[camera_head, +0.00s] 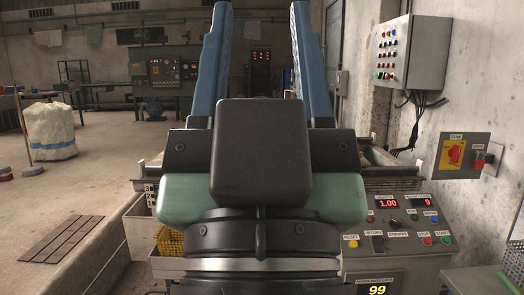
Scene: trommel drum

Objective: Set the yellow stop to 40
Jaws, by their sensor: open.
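My gripper (261,12) fills the middle of the view, pointing away from me. Its two blue fingers stand wide apart with nothing between them. Its dark body and wrist hide what lies straight ahead. I cannot make out a yellow stop or a scale with 40 on it; they may be behind my gripper. A control panel (410,205) stands at the lower right, with a red display (388,204) reading 1.00 and another (421,200) reading 0. A yellow button (353,243) sits at its left. Below, a counter (377,290) reads 99 in yellow.
A grey switch box (401,55) hangs on the right wall above a red rotary switch on a yellow plate (454,153). A yellow basket (170,239) stands left of my wrist. A white sack (51,131) stands on the open floor at left. Machines line the back.

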